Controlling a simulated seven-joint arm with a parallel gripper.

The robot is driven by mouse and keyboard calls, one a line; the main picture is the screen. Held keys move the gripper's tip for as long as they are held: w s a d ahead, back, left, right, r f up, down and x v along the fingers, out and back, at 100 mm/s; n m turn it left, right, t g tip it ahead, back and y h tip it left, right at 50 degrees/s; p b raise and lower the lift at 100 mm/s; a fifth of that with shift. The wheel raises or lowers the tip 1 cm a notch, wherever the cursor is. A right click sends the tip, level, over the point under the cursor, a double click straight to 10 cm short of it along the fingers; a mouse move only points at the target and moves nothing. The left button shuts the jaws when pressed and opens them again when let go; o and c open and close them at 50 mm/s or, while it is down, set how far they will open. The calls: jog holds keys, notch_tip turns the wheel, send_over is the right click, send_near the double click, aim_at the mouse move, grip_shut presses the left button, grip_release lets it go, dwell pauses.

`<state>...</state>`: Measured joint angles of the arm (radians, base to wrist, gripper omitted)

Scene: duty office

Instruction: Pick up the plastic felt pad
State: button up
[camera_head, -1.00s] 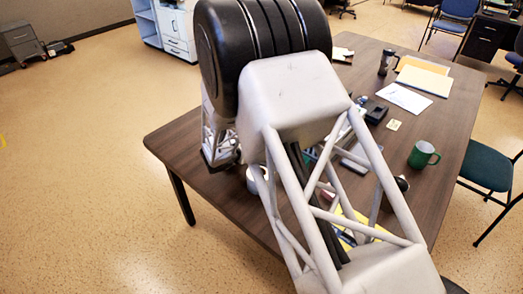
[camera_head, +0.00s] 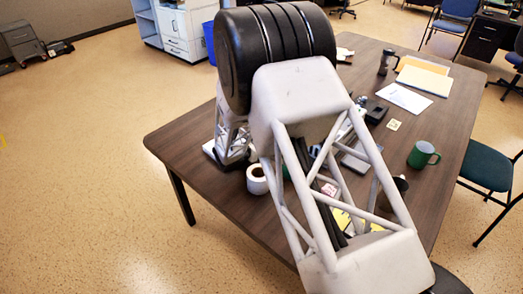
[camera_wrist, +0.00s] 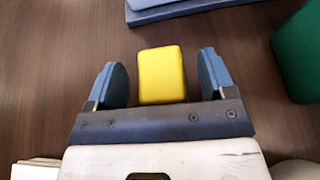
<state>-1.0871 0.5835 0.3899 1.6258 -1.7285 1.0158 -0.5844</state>
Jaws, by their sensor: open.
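A small yellow block with rounded corners (camera_wrist: 161,72) lies in the middle of the wrist view. It looks like the felt pad, but its material cannot be told. My gripper (camera_wrist: 163,82) is open, with one blue-padded finger on each side of the block. Gaps of dark table show between the block and both fingers, so it is not clamped. The block's near end meets the gripper's dark crossbar in the picture; whether they touch cannot be told. In the head view my arm hides the fingers and the block.
In the wrist view, a blue flat object (camera_wrist: 190,9) lies beyond the block and a green object (camera_wrist: 298,52) stands at right. On the brown table (camera_head: 185,140), the head view shows a white roll (camera_head: 257,180), a green mug (camera_head: 423,155) and papers (camera_head: 404,98).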

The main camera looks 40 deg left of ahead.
jog(key=c, duration=1)
jog(key=shift+r, duration=0.1)
notch_tip(320, 180, up, 10)
dwell(0.5)
dwell(0.5)
